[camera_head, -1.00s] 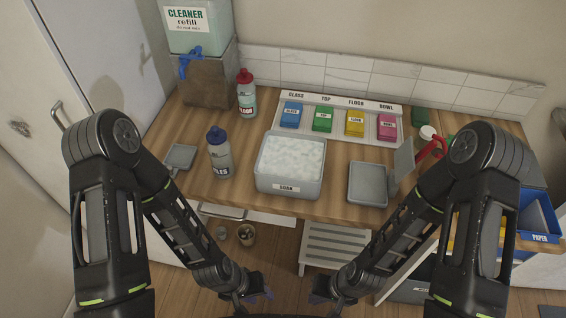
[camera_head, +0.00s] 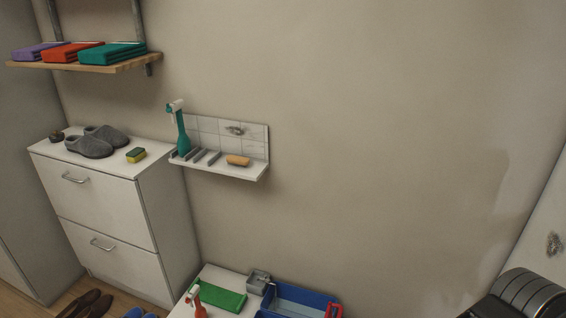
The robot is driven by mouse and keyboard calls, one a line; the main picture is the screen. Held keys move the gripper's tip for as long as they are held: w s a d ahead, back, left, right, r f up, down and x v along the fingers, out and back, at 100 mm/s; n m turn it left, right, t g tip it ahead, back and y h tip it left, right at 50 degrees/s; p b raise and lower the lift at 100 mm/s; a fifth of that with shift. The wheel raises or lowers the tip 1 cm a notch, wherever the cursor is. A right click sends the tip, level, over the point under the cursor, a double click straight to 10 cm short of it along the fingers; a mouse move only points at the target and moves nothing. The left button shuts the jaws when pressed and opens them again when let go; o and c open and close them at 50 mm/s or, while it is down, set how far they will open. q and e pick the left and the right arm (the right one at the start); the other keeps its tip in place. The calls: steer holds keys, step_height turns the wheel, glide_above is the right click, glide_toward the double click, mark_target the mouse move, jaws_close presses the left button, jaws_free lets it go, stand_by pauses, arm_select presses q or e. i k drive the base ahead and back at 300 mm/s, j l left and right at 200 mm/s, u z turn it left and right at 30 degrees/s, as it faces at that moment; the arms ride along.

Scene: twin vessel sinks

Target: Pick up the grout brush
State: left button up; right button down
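A small tan, brush-like object (camera_head: 238,160) lies on a white wall ledge with a tiled back (camera_head: 215,166). I cannot tell for sure whether it is the grout brush; its bristles are not clear. Several grey upright dividers (camera_head: 198,156) stand to its left on the ledge. Neither of my grippers is in view; only a dark part of one of my arms shows at the bottom right corner.
A green spray bottle (camera_head: 182,133) stands at the ledge's left end. A white cabinet (camera_head: 105,205) bears slippers (camera_head: 90,146) and a sponge (camera_head: 136,154). Below are a blue tray (camera_head: 300,297), a green item (camera_head: 220,297) and a red bottle (camera_head: 197,303). Folded cloths (camera_head: 112,52) lie on a wooden shelf.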

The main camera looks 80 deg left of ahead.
mark_target(236, 160)
steer(key=u, duration=3.2)
steer(key=z, duration=0.5)
steer(key=i+j+z, duration=0.1)
steer(key=j+z, duration=0.15)
steer(key=z, duration=0.15)
steer(key=j+z, duration=0.35)
steer(key=i+j+z, duration=0.1)
steer(key=j+z, duration=0.15)
steer(key=z, duration=0.15)
steer(key=j+z, duration=0.35)
steer(key=j, duration=0.45)
steer(key=k+j+z, duration=0.15)
steer(key=j, duration=0.7)
steer(key=k+j+z, duration=0.15)
steer(key=j, duration=0.3)
steer(key=k+j, duration=0.1)
steer(key=j, duration=0.35)
steer(key=z, duration=0.05)
